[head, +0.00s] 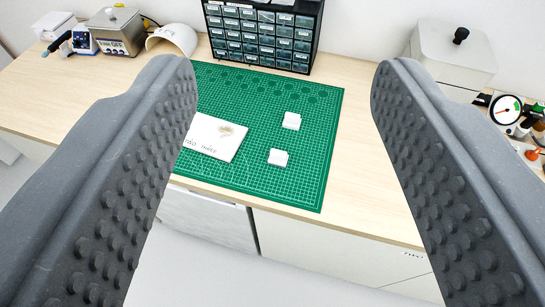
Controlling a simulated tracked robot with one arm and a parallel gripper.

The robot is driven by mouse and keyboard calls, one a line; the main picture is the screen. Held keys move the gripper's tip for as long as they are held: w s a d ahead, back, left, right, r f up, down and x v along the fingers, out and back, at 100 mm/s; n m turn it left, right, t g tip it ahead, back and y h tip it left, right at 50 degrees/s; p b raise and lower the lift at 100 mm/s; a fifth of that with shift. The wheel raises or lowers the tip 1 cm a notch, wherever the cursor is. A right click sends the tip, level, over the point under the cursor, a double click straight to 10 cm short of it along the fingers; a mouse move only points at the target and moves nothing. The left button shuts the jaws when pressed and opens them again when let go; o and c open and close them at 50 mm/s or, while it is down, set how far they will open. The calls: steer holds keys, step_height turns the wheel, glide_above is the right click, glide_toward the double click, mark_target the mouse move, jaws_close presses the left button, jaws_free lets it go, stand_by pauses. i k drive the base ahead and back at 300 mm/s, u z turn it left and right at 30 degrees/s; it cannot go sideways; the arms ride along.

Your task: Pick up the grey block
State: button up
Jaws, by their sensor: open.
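Two small pale blocks with rounded corners lie on the green cutting mat (300,190). One block (291,121) is farther back, and the other block (278,157) is nearer and slightly left. Both look white to very light grey; I cannot pick out a clearly grey one. My gripper (285,68) is open and empty, its two dark studded fingers wide apart at the left and right of the view. The blocks show between the fingers, well beyond and below them. The left finger hides part of the mat's left side.
A drawer cabinet (262,35) stands behind the mat. A lidded metal box (455,50) and a gauge (506,108) are at right; small equipment (117,30) is back left. The wooden bench (355,190) is clear beside the mat.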

mark_target(278, 158)
steer(key=u, duration=0.9)
steer(key=k, duration=0.9)
steer(key=z, duration=1.15)
steer(key=i, duration=1.65)
steer(key=u, duration=0.05)
